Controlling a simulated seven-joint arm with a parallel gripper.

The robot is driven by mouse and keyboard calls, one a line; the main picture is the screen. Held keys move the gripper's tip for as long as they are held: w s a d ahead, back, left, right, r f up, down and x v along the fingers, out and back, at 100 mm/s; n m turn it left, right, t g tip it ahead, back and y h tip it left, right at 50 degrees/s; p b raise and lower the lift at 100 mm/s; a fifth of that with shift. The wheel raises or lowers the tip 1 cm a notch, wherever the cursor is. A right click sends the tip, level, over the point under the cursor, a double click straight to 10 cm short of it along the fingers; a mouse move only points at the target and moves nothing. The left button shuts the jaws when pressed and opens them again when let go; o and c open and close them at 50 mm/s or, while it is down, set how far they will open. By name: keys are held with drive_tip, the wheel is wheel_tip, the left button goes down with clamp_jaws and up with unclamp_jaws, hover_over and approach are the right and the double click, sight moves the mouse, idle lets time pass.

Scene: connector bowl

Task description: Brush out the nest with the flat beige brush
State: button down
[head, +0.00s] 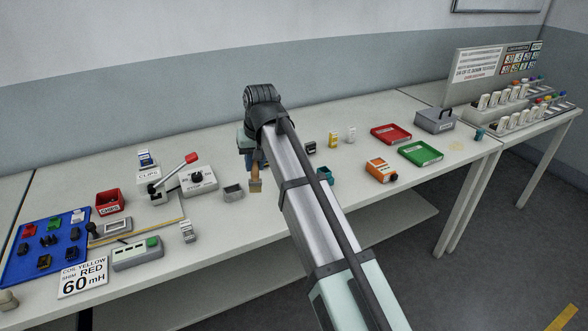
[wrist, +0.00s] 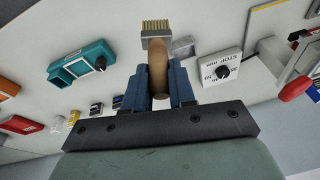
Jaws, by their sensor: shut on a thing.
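The flat brush (head: 256,182) hangs from my gripper (head: 250,160), bristles down, above the table. In the wrist view my gripper's blue fingers (wrist: 160,88) are shut on its tan handle; the brush (wrist: 157,50) has a metal ferrule and pale bristles at its far end. A lever fixture (head: 158,187) with a red-tipped handle stands left of my gripper on a base plate. I cannot clearly make out the nest; it may be part of this fixture. The brush is apart from the fixture.
A red chips bin (head: 109,202), a blue parts tray (head: 48,245) and a green-buttoned box (head: 137,253) lie left. Red (head: 391,133) and green (head: 420,153) trays lie right.

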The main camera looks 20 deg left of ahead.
drive_tip(key=s+a+r+n+g, duration=0.1)
drive_tip(key=s+a+r, duration=0.1)
drive_tip(key=s+a, duration=0.7)
drive_tip(key=s+a+r+n, duration=0.15)
drive_tip(key=s+a, duration=0.35)
drive_tip(key=a, duration=0.7)
drive_tip(key=s+a+r+n+g, duration=0.1)
drive_tip(key=s+a+n, duration=0.1)
drive_tip(key=s+a, duration=0.7)
drive_tip(key=w+a+f+m, duration=0.3)
drive_tip(key=w+a+f, duration=0.1)
drive_tip(key=a+f, duration=0.5)
drive_tip(key=shift+w+f, duration=0.15)
drive_tip(key=shift+f, duration=1.15)
drive_tip(key=shift+x, duration=0.75)
